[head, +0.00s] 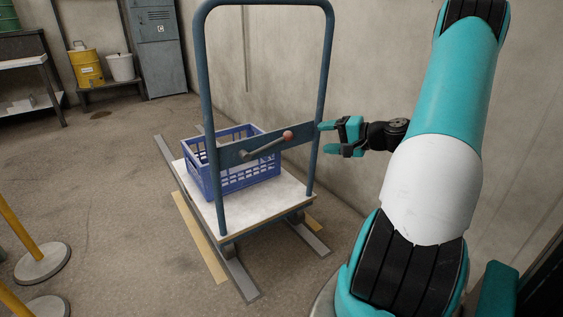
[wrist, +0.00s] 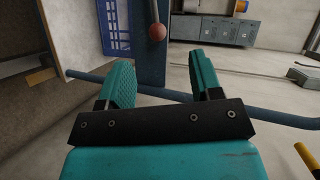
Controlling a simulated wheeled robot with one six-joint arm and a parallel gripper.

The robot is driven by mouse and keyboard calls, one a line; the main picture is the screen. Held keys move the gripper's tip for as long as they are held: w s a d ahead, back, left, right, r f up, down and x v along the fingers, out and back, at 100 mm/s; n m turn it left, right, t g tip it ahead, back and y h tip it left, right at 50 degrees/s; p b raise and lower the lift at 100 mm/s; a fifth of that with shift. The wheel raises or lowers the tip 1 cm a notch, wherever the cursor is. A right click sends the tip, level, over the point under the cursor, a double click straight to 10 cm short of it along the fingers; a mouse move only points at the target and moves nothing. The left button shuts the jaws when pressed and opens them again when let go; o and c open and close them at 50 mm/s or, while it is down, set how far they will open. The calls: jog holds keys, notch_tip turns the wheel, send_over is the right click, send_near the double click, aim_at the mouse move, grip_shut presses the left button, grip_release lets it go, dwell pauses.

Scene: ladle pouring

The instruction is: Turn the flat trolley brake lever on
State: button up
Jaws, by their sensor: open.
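The flat trolley (head: 262,212) stands on the floor with a tall blue push handle frame (head: 203,95). A blue plate (head: 232,156) crosses the frame. On it is the brake lever (head: 264,149), a grey rod with a red ball knob (head: 288,136) at its upper right end. My gripper (head: 326,138) is open and empty, just right of the frame's right post, apart from the knob. In the wrist view the knob (wrist: 157,32) is beyond my fingers (wrist: 163,80), a little left of their middle. A blue frame tube runs across behind the fingers.
A blue crate (head: 190,180) sits on the trolley deck. Rails (head: 239,278) lie on the floor beside the trolley. Yellow posts (head: 18,235) stand at the left. A wall is close on the right. Lockers (head: 157,45) and a yellow can (head: 87,68) are at the back.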

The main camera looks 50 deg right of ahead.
aim_at(283, 139)
jog(key=shift+m+h, duration=0.3)
jog(key=shift+h, duration=0.1)
jog(key=b+x, duration=0.2)
jog(key=x, duration=0.3)
jog(key=b+x, duration=0.2)
jog(key=x, duration=0.4)
jog(key=d+b+x, duration=0.1)
jog(key=b+x, duration=0.1)
jog(key=x, duration=0.3)
jog(key=shift+w+f+b, duration=0.25)
jog(key=shift+f+b, duration=0.1)
jog(key=shift+f, duration=0.15)
